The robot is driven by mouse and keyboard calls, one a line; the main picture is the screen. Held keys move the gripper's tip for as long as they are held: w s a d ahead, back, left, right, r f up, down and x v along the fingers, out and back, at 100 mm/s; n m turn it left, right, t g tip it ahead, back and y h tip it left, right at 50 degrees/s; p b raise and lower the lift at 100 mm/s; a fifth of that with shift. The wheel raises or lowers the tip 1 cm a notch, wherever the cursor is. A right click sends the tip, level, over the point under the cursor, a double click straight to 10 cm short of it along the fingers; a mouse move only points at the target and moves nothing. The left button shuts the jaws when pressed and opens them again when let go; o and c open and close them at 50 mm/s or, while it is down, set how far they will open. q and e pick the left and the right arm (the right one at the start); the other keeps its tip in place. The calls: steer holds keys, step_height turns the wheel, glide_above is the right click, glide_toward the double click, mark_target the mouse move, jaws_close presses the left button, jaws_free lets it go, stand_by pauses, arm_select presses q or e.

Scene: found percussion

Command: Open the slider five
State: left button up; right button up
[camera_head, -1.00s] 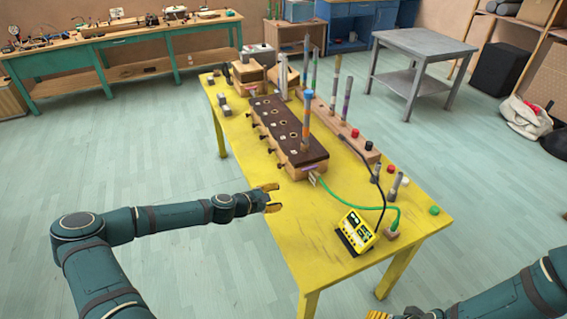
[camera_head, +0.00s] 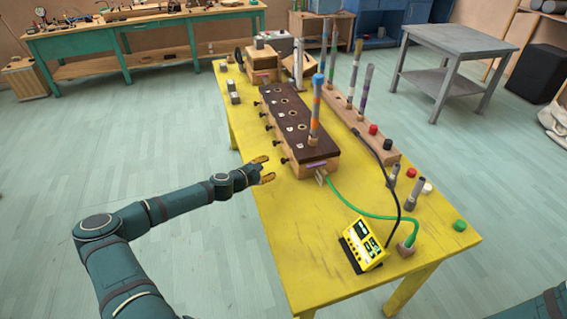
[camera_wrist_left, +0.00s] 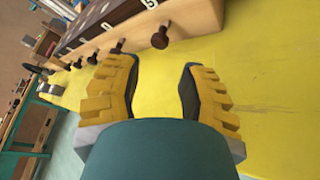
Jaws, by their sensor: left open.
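A long wooden box (camera_head: 309,168) with a dark brown top stands on the yellow table. Dark round knobs line its left side, including the nearest knob (camera_head: 284,160). In the left wrist view the nearest knob (camera_wrist_left: 160,39) sits just beyond my fingers, below a white label that looks like a 5. My left gripper (camera_head: 267,168) is open and empty, just left of the box's near end. Its fingers (camera_wrist_left: 160,78) are apart from the knob, with bare yellow table between them. My right gripper is out of view; only part of my right arm shows at bottom right.
A striped tube (camera_head: 315,120) stands upright in the box top. A wooden rack (camera_head: 385,152) with tubes lies to the right. The table's left edge is clear beside the gripper.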

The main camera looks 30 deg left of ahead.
mark_target(282, 162)
arm_select(q)
steer(key=b+x, duration=0.1)
steer(key=x, duration=0.8)
steer(key=shift+o, duration=0.2)
jaws_close()
